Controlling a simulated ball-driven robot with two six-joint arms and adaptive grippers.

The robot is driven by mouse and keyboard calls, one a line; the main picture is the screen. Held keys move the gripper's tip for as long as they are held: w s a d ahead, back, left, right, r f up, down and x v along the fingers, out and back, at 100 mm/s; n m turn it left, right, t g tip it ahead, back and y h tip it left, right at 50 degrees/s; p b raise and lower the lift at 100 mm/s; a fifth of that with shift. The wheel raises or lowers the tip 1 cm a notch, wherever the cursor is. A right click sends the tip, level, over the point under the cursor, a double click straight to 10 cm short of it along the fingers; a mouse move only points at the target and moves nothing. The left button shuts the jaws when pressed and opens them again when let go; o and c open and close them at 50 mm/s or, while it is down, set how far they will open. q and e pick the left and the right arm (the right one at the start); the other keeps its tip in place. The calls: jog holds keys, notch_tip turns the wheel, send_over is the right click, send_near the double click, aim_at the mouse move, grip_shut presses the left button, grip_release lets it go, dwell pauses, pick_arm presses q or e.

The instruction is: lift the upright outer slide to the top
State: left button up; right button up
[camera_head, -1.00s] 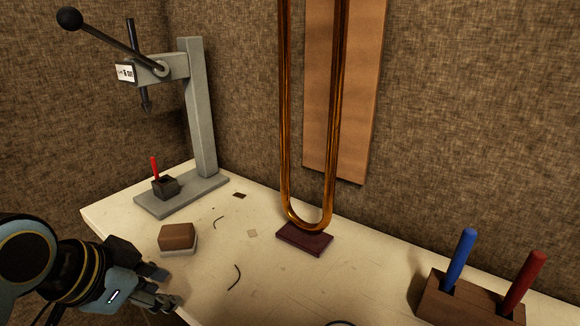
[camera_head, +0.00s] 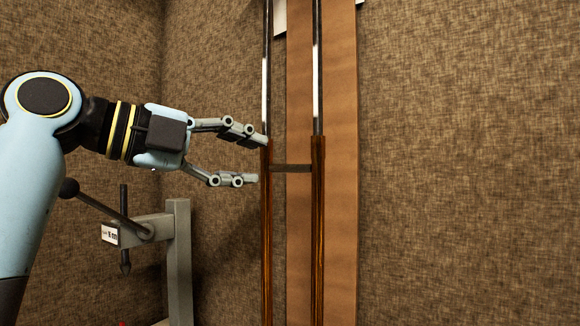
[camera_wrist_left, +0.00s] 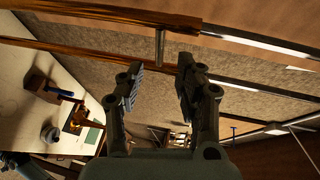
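The outer slide (camera_head: 318,225) stands upright as two copper-brown tubes joined by a short dark crossbar (camera_head: 291,168). Silver inner tubes (camera_head: 317,80) rise out of its upper ends. Its lower bend is outside the head view. My left gripper (camera_head: 260,161) is open and empty, just left of the left tube near crossbar height, with one finger above the other. In the left wrist view the open fingers (camera_wrist_left: 158,75) lie by the nearer tube, with the crossbar (camera_wrist_left: 160,46) beyond. Whether the fingertips touch the tube I cannot tell. My right gripper is not in view.
A wooden board (camera_head: 340,235) hangs on the wall behind the tubes. A grey press (camera_head: 180,262) with a lever stands below my left arm. The left wrist view shows the pale bench (camera_wrist_left: 22,115) and a wooden holder (camera_wrist_left: 40,87). The wall right of the slide is clear.

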aim_at(286, 169)
pick_arm(q)
jog(key=p+x, duration=0.1)
jog(key=x, duration=0.5)
jog(key=shift+w+d, duration=0.15)
jog(key=shift+d, duration=0.2)
jog(key=shift+p+x, duration=0.35)
jog(key=shift+x, duration=0.45)
jog(key=shift+a+f, duration=0.1)
jog(key=shift+f, duration=0.05)
grip_shut()
